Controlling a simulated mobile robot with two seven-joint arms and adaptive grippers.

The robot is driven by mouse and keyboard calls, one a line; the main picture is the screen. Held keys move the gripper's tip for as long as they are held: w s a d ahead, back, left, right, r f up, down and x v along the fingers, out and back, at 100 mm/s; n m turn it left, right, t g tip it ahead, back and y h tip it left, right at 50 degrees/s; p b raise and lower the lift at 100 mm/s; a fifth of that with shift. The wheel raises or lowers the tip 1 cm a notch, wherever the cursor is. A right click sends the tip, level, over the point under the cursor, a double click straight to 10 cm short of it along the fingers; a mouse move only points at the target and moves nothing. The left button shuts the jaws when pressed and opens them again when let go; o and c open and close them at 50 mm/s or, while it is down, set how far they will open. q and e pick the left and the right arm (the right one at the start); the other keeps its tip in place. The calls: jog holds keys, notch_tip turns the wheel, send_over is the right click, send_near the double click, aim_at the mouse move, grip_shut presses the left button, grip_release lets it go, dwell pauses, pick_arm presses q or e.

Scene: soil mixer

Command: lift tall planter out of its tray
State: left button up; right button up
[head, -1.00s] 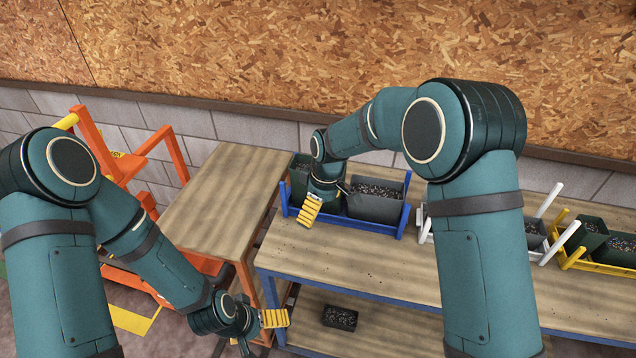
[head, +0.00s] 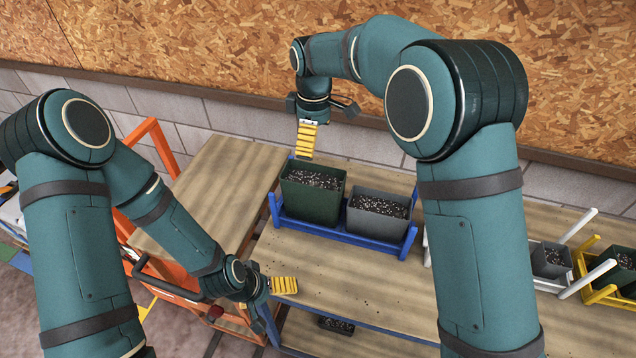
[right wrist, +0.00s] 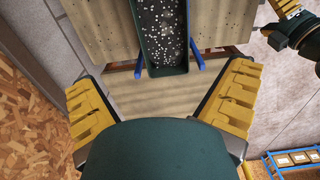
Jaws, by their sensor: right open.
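The tall dark green planter (head: 312,202), filled with speckled soil, stands upright at the left end of a blue tray (head: 345,235) on the bench. A shorter grey planter (head: 378,217) stands beside it in the same tray. My right gripper (head: 307,138) is above and behind the green planter, open and empty. In the right wrist view, a soil-filled planter (right wrist: 165,40) lies ahead of the spread yellow fingers (right wrist: 160,90), between blue tray posts (right wrist: 138,65). My left gripper (head: 284,285) is low by the bench's front left corner, apart from the planters; its opening is unclear.
A white tray (head: 560,284) and a yellow tray (head: 600,296) with planters stand to the right on the bench (head: 400,285). A small dark pot (head: 336,325) sits on the lower shelf.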

send_over(313, 182)
jog(key=f, duration=0.8)
jog(key=shift+s+f, duration=0.25)
jog(key=shift+w+f, duration=0.2)
jog(key=shift+f, duration=2.15)
jog(key=c, duration=1.1)
